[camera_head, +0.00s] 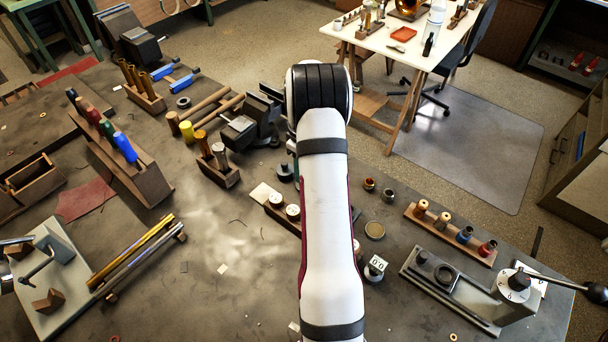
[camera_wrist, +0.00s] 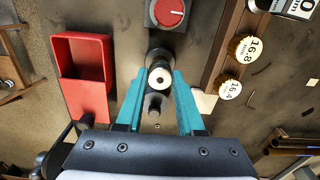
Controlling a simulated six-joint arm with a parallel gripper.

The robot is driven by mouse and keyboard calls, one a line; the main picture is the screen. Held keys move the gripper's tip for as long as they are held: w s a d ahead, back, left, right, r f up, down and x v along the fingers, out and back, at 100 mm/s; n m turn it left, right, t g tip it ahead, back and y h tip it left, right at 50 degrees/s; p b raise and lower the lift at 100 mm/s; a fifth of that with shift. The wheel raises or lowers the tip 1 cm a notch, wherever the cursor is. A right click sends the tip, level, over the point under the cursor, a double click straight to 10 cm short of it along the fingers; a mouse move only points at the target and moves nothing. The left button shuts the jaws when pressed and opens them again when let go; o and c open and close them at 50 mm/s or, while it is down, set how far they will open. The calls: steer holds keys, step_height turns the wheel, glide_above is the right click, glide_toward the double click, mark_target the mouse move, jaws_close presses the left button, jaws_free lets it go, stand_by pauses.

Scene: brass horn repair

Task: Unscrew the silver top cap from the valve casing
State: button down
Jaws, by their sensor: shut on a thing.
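In the head view my own arm covers the gripper and the cap.
In the wrist view, a red tray (camera_wrist: 88,92) lies left of the fingers and a grey box with a red dial (camera_wrist: 167,13) stands beyond. A wooden rack (camera_wrist: 225,62) with brass-rimmed discs marked 16.8 and 16.4 is close on the right. A vise (camera_head: 262,112) stands behind my arm.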

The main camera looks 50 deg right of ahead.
steer(key=n, duration=0.3)
steer(key=shift+n, duration=0.4)
steer(key=shift+c, duration=1.4)
jaws_free()
steer(key=m, duration=0.3)
steer(key=shift+m, duration=0.4)
steer(key=m, duration=0.8)
steer(key=shift+m, duration=0.3)
steer(key=m, duration=0.3)
steer(key=shift+m, duration=0.4)
